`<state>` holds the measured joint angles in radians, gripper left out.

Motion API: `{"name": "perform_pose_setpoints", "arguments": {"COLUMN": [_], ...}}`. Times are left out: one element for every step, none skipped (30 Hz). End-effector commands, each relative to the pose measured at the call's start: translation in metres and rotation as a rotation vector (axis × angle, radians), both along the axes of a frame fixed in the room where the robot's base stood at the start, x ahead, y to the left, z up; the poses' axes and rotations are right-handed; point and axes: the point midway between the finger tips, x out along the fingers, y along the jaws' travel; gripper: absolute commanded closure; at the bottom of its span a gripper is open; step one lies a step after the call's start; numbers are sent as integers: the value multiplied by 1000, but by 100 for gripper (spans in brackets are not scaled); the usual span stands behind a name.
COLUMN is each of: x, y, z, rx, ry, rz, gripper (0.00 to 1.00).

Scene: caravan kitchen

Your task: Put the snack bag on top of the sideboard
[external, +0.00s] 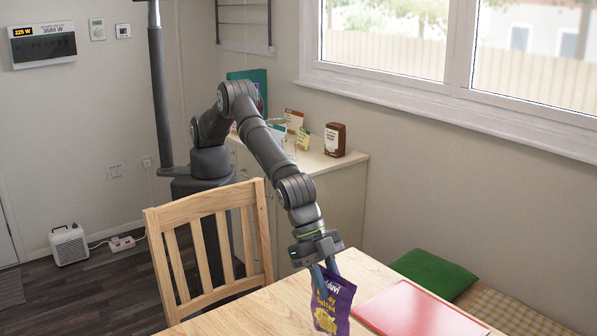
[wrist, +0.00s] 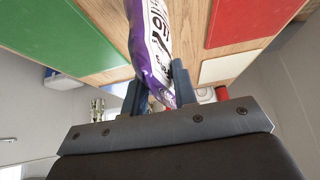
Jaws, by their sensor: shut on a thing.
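The snack bag (external: 331,303) is purple with yellow print and stands upright at the table's near part in the external view. My gripper (external: 325,272) is shut on its top edge from above. In the wrist view the bag (wrist: 152,45) runs up between the two fingers of my gripper (wrist: 155,88). I cannot tell whether its bottom touches the table. The sideboard (external: 311,162) is the pale cabinet behind my arm against the wall, partly hidden by my arm. Its top holds a brown packet (external: 335,139) and several small cards.
The wooden table (external: 258,310) carries a red board (external: 420,309) right of the bag. A wooden chair (external: 205,215) stands at the table's left, close to my arm. A green cushion (external: 434,273) lies on a bench at the right. The sideboard's front right top looks clear.

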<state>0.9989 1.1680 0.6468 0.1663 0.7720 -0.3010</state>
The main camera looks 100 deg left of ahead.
Motion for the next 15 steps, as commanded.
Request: {"name": "perform_pose_setpoints", "arguments": {"x": [-3,-3,-3,-3,-3,-3,-3,-3,-3,-3,-3,-3,-3,-4,-4], "y": [0,0,0,0,0,0,0,0,0,0,0,0,0,0,0], "z": [-12,-16,-20,-24,-26,-29,-31,-32,-32,-33,-33,-33,-33,-33,-33], "rx": [4,3,2,3,3,2,2,1,0,0,0,0,0,0,0], "ry": [3,1,1,1,2,1,1,1,1,1,1,1,1,1,1], "rz": [-2,-2,-2,-2,-1,-1,-1,0,-1,-1,-1,-1,-1,-1,-1], "gripper": [100,100,100,100,100,100,100,100,100,100,100,100,100,100,100]}}
